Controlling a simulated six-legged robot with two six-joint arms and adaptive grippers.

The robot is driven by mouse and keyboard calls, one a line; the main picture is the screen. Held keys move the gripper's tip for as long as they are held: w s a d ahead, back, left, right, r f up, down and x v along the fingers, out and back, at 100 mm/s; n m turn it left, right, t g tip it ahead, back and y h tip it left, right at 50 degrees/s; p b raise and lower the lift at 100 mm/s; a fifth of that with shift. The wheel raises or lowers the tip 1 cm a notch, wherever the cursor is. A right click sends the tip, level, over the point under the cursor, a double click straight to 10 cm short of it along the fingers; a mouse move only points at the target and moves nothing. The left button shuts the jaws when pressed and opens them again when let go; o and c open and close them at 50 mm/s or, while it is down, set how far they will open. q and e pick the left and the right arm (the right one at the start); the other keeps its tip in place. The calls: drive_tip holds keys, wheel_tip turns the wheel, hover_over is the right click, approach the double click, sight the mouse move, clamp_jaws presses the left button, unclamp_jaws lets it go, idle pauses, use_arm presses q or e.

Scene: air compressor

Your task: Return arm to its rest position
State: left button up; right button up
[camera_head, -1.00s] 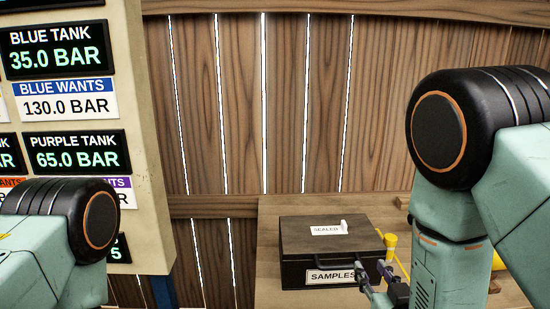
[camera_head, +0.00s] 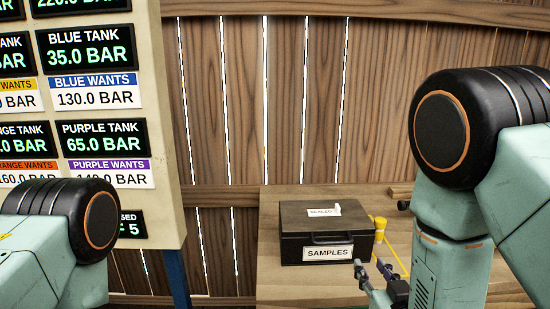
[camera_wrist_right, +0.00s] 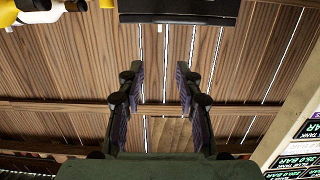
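My right arm shows at the right of the head view, with its gripper (camera_head: 371,268) low and in front of the lower right corner of the black samples case. In the right wrist view the two fingers of this gripper (camera_wrist_right: 159,72) stand apart with nothing between them, so it is open and empty. My left arm (camera_head: 55,235) shows only as a teal link and black joint at the lower left. Its gripper is out of view.
A closed black SAMPLES case (camera_head: 300,250) stands on a wooden table (camera_head: 272,282), with a yellow-capped item (camera_head: 380,224) beside it. A board of pressure displays (camera_head: 168,120) stands at the left. A plank wall (camera_head: 300,100) is behind.

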drive_tip(key=s+d+f+g, duration=0.1)
drive_tip(key=s+f+g, duration=0.4)
drive_tip(key=f, duration=0.5)
drive_tip(key=s+d+f+g+b, duration=0.1)
drive_tip(key=s+f+g, duration=0.4)
drive_tip(key=s, duration=0.9)
drive_tip(key=s+d+f+g+b, duration=0.1)
drive_tip(key=s+f+g, duration=0.5)
drive_tip(key=s+f, duration=0.6)
drive_tip(key=s, duration=0.3)
drive_tip(key=shift+s+d+f+m+h, duration=0.2)
drive_tip(key=shift+s+m+h, duration=0.1)
drive_tip(key=shift+m, duration=0.1)
drive_tip(key=shift+w, duration=0.1)
